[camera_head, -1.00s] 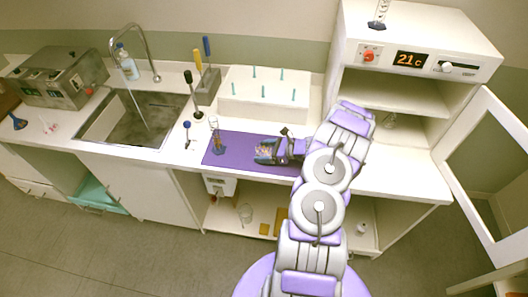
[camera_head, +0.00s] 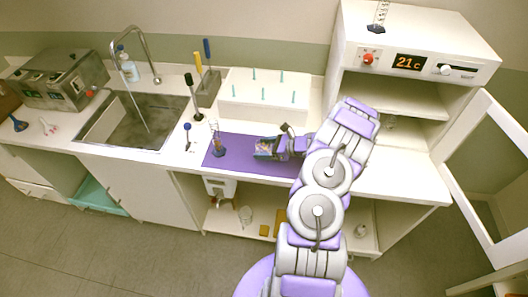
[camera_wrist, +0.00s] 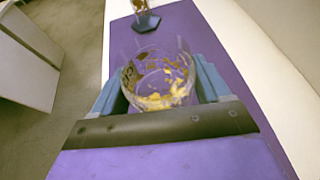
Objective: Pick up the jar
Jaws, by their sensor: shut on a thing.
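A clear glass jar (camera_wrist: 158,80) with yellow and brown flakes inside sits between the two blue-grey fingers of my gripper (camera_wrist: 160,95) in the wrist view. The fingers are shut on its sides. In the head view my gripper (camera_head: 267,148) is over the right half of the purple mat (camera_head: 234,163), and the jar is small and mostly hidden by the fingers there. I cannot tell its exact height over the mat.
A slim glass piece with a dark blue base (camera_head: 218,150) stands at the mat's left end. A white rack with teal pegs (camera_head: 262,112) is behind the mat. The sink (camera_head: 130,122) is left. A white cabinet with a 21c display (camera_head: 410,62) and open door (camera_head: 488,130) is right.

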